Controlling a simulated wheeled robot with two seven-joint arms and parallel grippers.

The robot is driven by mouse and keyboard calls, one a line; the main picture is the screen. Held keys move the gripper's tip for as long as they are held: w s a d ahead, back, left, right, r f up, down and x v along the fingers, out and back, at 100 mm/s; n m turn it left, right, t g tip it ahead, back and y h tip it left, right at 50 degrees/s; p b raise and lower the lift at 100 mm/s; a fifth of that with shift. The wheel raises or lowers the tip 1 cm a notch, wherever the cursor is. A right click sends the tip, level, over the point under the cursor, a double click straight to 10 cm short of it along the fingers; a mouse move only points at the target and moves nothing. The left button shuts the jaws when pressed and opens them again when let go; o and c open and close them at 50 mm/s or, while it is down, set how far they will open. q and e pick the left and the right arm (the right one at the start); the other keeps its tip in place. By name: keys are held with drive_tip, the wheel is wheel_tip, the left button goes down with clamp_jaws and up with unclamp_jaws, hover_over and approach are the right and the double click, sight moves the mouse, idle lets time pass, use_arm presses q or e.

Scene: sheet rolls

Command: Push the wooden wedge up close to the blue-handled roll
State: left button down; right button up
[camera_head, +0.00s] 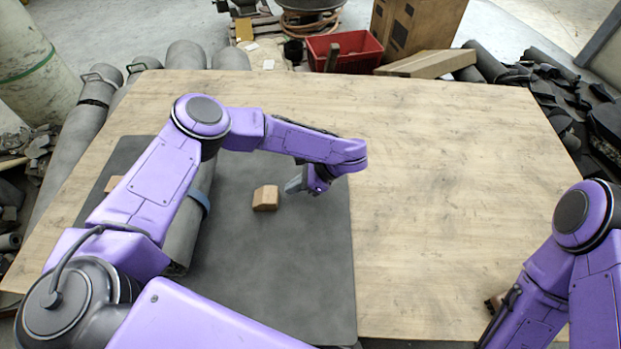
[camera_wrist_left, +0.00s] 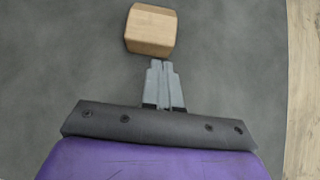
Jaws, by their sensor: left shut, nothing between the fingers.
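The wooden wedge (camera_head: 265,198) lies on the dark grey mat (camera_head: 300,270), right of a grey roll (camera_head: 187,235) with a blue band or handle (camera_head: 199,200). A clear strip of mat separates wedge and roll. My left arm hides part of the roll. My left gripper (camera_head: 293,187) is shut and empty, low on the wedge's right side. In the left wrist view the wedge (camera_wrist_left: 151,31) is just ahead of the shut fingertips (camera_wrist_left: 160,64); I cannot tell whether they touch it. My right arm shows at the right edge, but its fingers do not.
Another wooden piece (camera_head: 113,183) shows at the mat's left, partly behind my left arm. The wooden table (camera_head: 440,180) is bare to the right of the mat. Beyond its far edge stand a red bin (camera_head: 345,50), a cardboard box (camera_head: 415,30) and several rolls.

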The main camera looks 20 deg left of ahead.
use_arm(q)
drive_tip(key=shift+s+a+r, duration=0.15)
drive_tip(key=shift+s+a, duration=0.3)
drive_tip(key=shift+a, duration=0.25)
drive_tip(key=shift+w, duration=0.1)
drive_tip(key=shift+a, duration=0.3)
drive_tip(key=s+a, duration=0.1)
drive_tip(key=a, duration=0.2)
drive_tip(key=s+a+p, duration=0.1)
drive_tip(key=s+a, duration=0.1)
drive_tip(key=a, duration=0.2)
drive_tip(key=s+a, duration=0.1)
drive_tip(key=a, duration=0.3)
drive_tip(key=shift+s+p, duration=0.2)
drive_tip(key=shift+p, duration=0.1)
